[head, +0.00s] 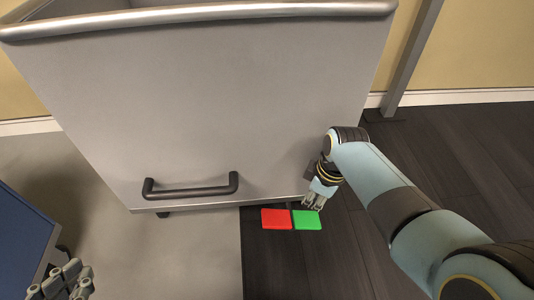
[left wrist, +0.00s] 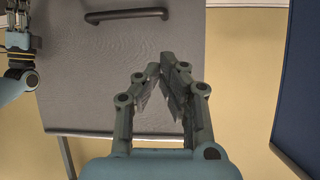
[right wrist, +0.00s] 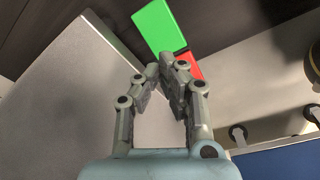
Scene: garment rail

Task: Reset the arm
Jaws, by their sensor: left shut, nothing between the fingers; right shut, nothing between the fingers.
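My right gripper (head: 314,203) is shut and empty, close to the lower right corner of a large grey bin (head: 215,100) and just by a green pad (head: 307,220). In the right wrist view its fingertips (right wrist: 167,60) lie in front of the edge between the green pad (right wrist: 160,27) and a red pad (right wrist: 194,66); I cannot tell whether they touch. My left gripper (head: 68,280) is at the lower left of the head view. It is shut and empty in the left wrist view (left wrist: 168,62), in front of the grey bin's panel (left wrist: 90,90).
The bin has a dark handle (head: 192,190) low on its front. A blue panel (head: 25,238) stands at the left, near my left gripper. A dark post (head: 412,58) stands at the back right. Dark wooden floor (head: 465,150) lies open at the right.

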